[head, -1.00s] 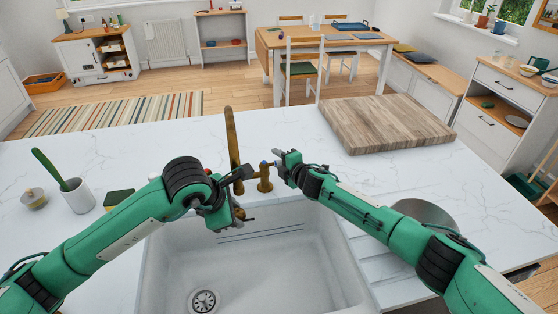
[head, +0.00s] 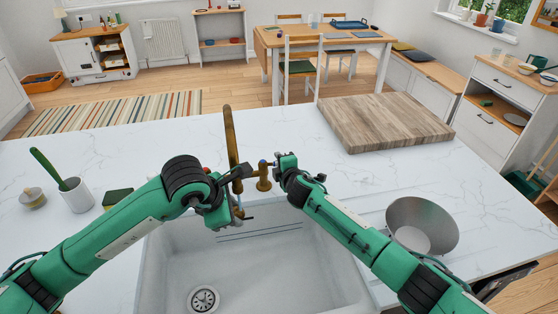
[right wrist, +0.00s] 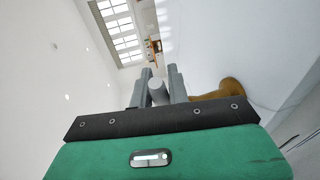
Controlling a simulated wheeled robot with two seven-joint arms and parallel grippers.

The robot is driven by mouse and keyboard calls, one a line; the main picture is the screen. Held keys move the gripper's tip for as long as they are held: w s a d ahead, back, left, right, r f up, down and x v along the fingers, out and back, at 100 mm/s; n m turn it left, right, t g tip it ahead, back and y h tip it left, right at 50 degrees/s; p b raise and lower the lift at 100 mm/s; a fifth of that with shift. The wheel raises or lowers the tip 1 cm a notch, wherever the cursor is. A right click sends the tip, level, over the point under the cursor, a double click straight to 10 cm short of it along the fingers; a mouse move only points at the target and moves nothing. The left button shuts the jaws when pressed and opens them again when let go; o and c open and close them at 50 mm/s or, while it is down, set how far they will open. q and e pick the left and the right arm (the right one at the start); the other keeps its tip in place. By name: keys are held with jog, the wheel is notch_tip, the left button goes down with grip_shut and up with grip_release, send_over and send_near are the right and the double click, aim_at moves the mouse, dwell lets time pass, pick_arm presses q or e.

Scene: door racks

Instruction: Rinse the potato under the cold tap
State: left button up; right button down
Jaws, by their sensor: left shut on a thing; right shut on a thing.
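The brass tap (head: 231,135) stands behind the white sink (head: 270,262), its spout tall. A brass pillar with a blue mark (head: 263,177), the cold side, is on its right. My right gripper (head: 277,165) is beside this pillar; in the right wrist view its fingers (right wrist: 156,86) are shut on a grey round cold tap handle (right wrist: 157,94). My left gripper (head: 240,205) is shut near the spout above the sink. A small brown patch shows there, apparently the potato, mostly hidden by the gripper. I see no clear water stream.
A metal bowl (head: 422,226) stands on the right drainer, close to my right arm. A wooden board (head: 385,122) lies behind it. A white pot with a green-handled brush (head: 76,195), a lidded jar (head: 33,198) and a sponge (head: 117,198) stand at left. The sink floor is clear.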

jog(key=c, duration=1.3)
grip_release()
jog(key=shift+c, duration=0.2)
jog(key=shift+s, duration=0.1)
jog(key=v, duration=1.2)
